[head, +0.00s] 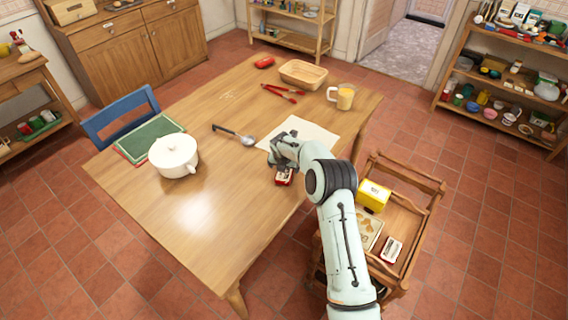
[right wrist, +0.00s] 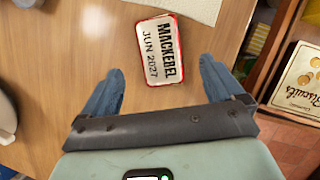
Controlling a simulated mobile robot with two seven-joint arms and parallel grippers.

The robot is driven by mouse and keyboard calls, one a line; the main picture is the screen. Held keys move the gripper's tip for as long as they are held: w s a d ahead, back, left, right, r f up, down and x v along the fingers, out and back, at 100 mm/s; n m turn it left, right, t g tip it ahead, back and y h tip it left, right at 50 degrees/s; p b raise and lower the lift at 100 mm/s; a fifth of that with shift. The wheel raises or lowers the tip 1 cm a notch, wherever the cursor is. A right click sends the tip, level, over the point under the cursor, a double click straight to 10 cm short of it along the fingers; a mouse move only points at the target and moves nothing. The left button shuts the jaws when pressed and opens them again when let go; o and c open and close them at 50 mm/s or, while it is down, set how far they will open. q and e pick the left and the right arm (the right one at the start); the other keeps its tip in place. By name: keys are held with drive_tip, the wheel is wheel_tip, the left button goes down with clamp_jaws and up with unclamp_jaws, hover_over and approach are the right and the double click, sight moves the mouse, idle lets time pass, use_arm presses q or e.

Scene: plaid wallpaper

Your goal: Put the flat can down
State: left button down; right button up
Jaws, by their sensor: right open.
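A flat can (head: 284,178) with a red rim and a white label lies on the wooden table (head: 190,225) near its right edge. My right gripper (head: 280,164) is just above the table at the can. In the right wrist view my right gripper (right wrist: 160,74) has its fingers apart, with the can just beyond the fingertips and nothing held. The arm partly hides the can in the head view. My left gripper is not in view.
A paper sheet (head: 311,131) lies beside the can. A ladle (head: 240,137), white pot (head: 174,156), juice mug (head: 344,97) and basket (head: 303,74) stand farther off. The table's front left is clear.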

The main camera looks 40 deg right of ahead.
drive_tip(key=v, duration=0.6)
drive_tip(key=shift+f, duration=0.15)
idle(0.3)
